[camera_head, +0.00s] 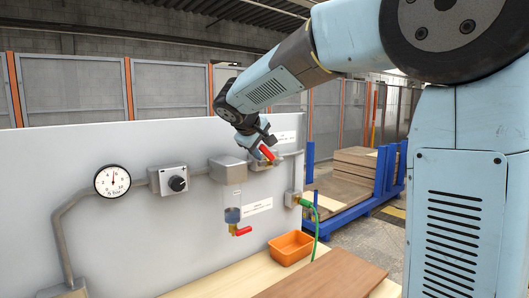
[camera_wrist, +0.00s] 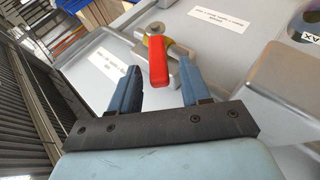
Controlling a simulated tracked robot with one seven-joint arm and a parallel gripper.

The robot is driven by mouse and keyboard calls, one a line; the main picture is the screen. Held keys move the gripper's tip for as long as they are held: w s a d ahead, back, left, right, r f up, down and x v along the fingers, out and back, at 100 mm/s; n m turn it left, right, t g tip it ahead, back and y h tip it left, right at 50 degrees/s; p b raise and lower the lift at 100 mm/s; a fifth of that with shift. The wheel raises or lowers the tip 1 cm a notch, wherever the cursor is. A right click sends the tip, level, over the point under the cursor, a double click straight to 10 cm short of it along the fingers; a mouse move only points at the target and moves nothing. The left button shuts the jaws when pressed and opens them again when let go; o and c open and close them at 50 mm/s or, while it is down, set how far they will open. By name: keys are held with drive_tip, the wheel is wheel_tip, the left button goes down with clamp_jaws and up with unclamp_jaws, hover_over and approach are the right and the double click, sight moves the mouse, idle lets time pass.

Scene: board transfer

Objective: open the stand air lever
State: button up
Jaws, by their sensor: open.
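A red lever (camera_head: 268,152) sits on a brass valve in the grey pipe near the right end of the grey panel. In the wrist view the red lever (camera_wrist: 158,62) points toward me from the brass valve body (camera_wrist: 155,42). My gripper (camera_head: 262,143) is at this lever. Its two blue fingers (camera_wrist: 160,74) are open, one on each side of the lever, with a visible gap on both sides. I see no contact. A second red lever (camera_head: 242,231) is on a small brass valve below the clear bowl (camera_head: 232,200).
The panel also carries a pressure gauge (camera_head: 112,181), a box with a black knob (camera_head: 174,180) and a green hose (camera_head: 316,225). An orange bin (camera_head: 291,247) and a brown board (camera_head: 330,276) are on the bench below. Stacked boards stand behind at right.

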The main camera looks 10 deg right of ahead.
drive_tip(key=v, duration=1)
drive_tip(key=shift+s+a+r, duration=0.15)
drive_tip(key=shift+s+r, duration=0.1)
